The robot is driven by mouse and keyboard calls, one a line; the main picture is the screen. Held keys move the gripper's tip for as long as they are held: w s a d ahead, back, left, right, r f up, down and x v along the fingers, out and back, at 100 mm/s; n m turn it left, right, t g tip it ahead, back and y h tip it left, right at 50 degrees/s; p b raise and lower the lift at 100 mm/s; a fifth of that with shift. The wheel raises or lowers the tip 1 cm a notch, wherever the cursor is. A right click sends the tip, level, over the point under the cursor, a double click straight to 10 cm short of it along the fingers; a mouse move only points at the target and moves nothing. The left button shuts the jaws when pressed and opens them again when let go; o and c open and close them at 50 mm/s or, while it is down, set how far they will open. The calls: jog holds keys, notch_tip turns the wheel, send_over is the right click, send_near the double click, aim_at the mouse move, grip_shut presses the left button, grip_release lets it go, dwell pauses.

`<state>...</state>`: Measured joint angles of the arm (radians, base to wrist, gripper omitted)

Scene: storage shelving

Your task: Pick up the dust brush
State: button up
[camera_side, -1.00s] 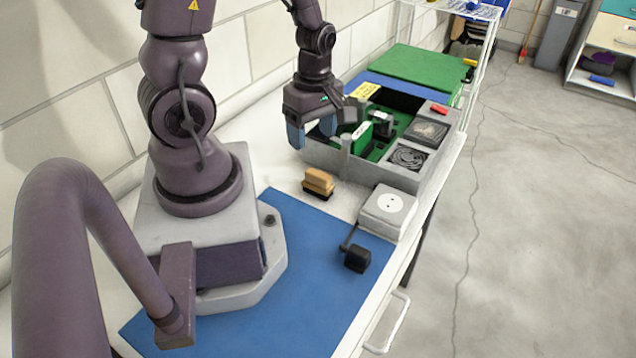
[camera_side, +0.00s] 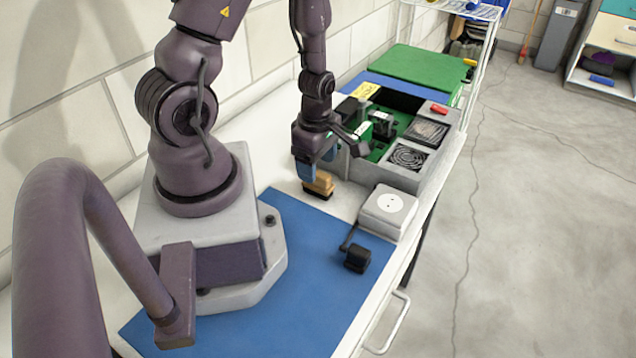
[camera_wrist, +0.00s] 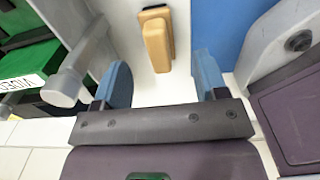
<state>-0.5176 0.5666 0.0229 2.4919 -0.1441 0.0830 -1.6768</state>
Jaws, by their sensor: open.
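The dust brush (camera_side: 319,184) has a tan wooden top over a dark base. It stands on the white table just behind the blue mat. My gripper (camera_side: 318,172) is open above it, with blue fingertips pointing down; one fingertip partly covers the brush in the side view. In the wrist view, the brush (camera_wrist: 156,44) lies beyond the open fingers (camera_wrist: 162,82), roughly centred between them, with clear space around it. Nothing is between the fingers.
A white box with a round plate (camera_side: 388,207) sits right of the brush. A black block (camera_side: 357,258) lies on the blue mat (camera_side: 310,285). The mat is otherwise mostly clear.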

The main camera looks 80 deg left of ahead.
aim_at(318, 173)
jog(key=shift+w+d+f, duration=0.1)
jog(key=shift+f, duration=2.4)
jog(key=c, duration=1)
jog(key=shift+c, duration=0.2)
jog(key=shift+r, duration=0.1)
jog(key=shift+r, duration=4.95)
